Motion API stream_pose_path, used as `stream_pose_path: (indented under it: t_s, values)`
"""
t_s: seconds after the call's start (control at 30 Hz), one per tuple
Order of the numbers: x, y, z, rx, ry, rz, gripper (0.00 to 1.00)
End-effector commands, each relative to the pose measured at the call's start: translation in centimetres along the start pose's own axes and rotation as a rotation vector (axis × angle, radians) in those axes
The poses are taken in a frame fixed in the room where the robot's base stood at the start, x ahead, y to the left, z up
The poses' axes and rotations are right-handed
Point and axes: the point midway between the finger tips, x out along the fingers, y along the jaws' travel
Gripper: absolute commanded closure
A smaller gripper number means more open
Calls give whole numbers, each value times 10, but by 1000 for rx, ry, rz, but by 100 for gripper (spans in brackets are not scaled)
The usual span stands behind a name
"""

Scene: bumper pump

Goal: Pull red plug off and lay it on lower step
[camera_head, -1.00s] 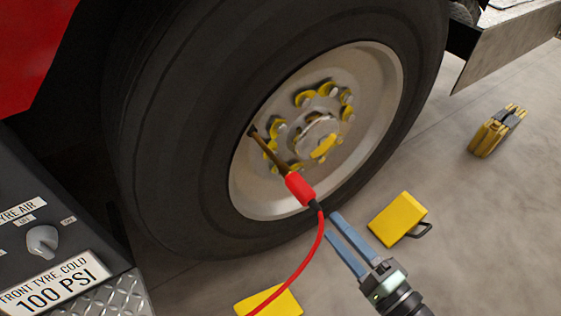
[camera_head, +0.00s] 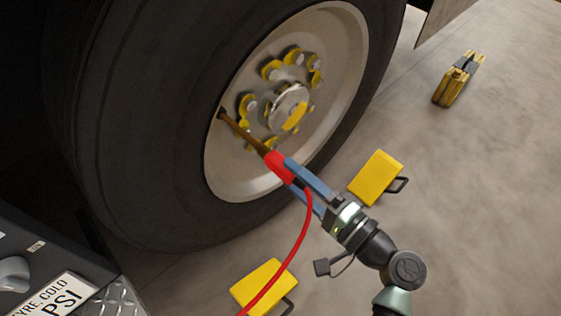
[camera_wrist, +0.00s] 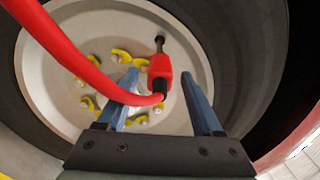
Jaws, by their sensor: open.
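The red plug (camera_head: 279,166) sits on the end of the brass valve stem (camera_head: 243,133) at the wheel, with a red hose running down from it. In the wrist view the red plug (camera_wrist: 160,71) lies between the two blue fingers. My gripper (camera_head: 297,172) is open, its fingers on either side of the plug with gaps visible in the wrist view. In the head view the near finger partly covers the plug. The lower step is not clearly in view; a strip of diamond plate (camera_head: 122,300) shows at the lower left.
The tyre (camera_head: 150,130) and its pale rim (camera_head: 335,45) stand close ahead. Yellow chocks (camera_head: 376,178) (camera_head: 262,284) lie on the floor, and a yellow-and-black item (camera_head: 459,80) stands farther right. The red hose (camera_head: 304,235) crosses left of my gripper.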

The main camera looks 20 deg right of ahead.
Motion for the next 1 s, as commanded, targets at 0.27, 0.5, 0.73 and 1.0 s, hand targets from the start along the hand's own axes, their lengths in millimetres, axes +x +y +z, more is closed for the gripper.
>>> stream_pose_path:
  t_s: [0.27,0.5,0.73,1.0]
  values:
    - [40,1,1,0,-5,0,32]
    - [58,1,0,0,-1,1,32]
    - [60,0,0,1,-1,1,32]
    - [60,0,0,1,-1,1,32]
